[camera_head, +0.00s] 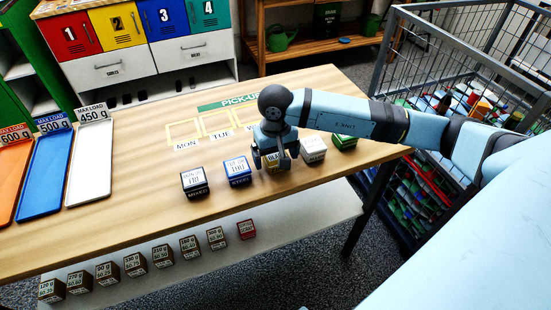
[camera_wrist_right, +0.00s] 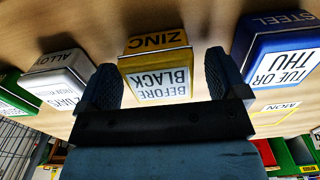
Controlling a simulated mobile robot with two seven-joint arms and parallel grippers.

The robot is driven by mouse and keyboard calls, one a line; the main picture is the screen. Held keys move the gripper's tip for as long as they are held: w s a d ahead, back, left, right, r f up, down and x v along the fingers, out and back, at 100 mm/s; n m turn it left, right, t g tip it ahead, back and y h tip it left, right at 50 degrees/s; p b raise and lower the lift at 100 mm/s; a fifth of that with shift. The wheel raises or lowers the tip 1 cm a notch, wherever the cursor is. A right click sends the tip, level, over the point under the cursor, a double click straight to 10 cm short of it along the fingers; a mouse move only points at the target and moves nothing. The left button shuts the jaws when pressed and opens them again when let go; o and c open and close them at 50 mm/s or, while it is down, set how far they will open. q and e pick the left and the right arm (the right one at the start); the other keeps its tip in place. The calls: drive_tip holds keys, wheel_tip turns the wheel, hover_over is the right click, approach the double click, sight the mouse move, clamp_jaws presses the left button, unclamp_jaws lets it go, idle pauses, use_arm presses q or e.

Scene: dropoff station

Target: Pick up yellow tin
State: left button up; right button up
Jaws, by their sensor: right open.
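The yellow tin (camera_head: 271,161) stands on the wooden table in a row of tins, mostly hidden behind my right gripper in the head view. In the right wrist view the yellow tin (camera_wrist_right: 157,66) shows a white label reading "BEFORE BLACK" and the word "ZINC". My right gripper (camera_head: 277,160) is open, with one finger on each side of the yellow tin. In the right wrist view the fingers of my right gripper (camera_wrist_right: 165,80) show small gaps to the tin's sides. My left gripper is not in view.
A blue tin (camera_head: 237,172) and a black tin (camera_head: 194,182) stand left of it; a white tin (camera_head: 313,149) and a green tin (camera_head: 344,141) stand right. Flat trays (camera_head: 91,163) lie at the table's left. A wire cage (camera_head: 440,75) stands at the right.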

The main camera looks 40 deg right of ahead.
drive_tip(key=c, duration=1)
drive_tip(key=shift+c, duration=0.3)
drive_tip(key=shift+r, duration=0.15)
